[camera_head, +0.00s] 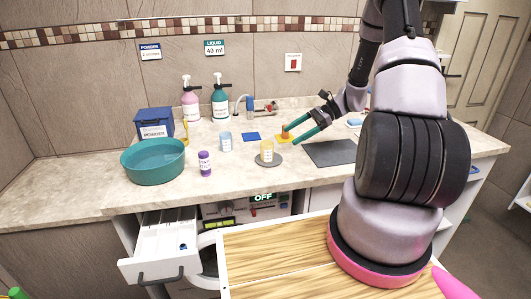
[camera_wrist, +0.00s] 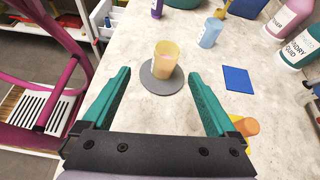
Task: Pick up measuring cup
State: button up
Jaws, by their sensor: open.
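A translucent yellow cup with markings (camera_head: 267,150) stands upright on a round grey disc (camera_head: 277,163) on the counter. In the wrist view this cup (camera_wrist: 164,62) is ahead of my gripper, between the lines of its fingers. A similar pale blue cup (camera_head: 226,143) stands to its left in the head view; in the wrist view it (camera_wrist: 210,34) is farther off, to the right. I cannot tell which cup the task means. My gripper (camera_head: 289,138) has teal fingers, spread apart and empty, to the right of the yellow cup. It also shows in the wrist view (camera_wrist: 158,73).
A purple bottle (camera_head: 205,164), a teal basin (camera_head: 154,161) and a blue box (camera_head: 153,122) stand to the left. Pink (camera_head: 190,104) and teal (camera_head: 220,104) pump bottles stand behind. An orange piece (camera_wrist: 246,126) lies near my right finger. An open drawer (camera_head: 165,240) juts out below.

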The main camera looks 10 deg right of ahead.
aim_at(267, 152)
jog(key=f, duration=0.1)
jog(key=f+m, duration=0.1)
jog(key=f+y, duration=0.1)
jog(key=shift+w+d+f, duration=0.1)
jog(key=shift+w+d, duration=0.15)
jog(key=shift+w, duration=0.05)
jog(key=shift+w+a+f+m+t, duration=0.1)
jog(key=shift+a+f+m+t, duration=0.05)
jog(key=shift+f+m+t, duration=0.2)
jog(key=x, duration=0.5)
jog(key=shift+a, duration=0.1)
jog(key=shift+r+x, duration=0.2)
jog(key=shift+x, duration=1.15)
jog(key=shift+r+x, duration=0.15)
jog(key=shift+x, duration=1.15)
jog(key=shift+a, duration=0.15)
jog(key=c, duration=1.5)
jog(key=shift+o, duration=0.2)
notch_tip(267, 152, up, 10)
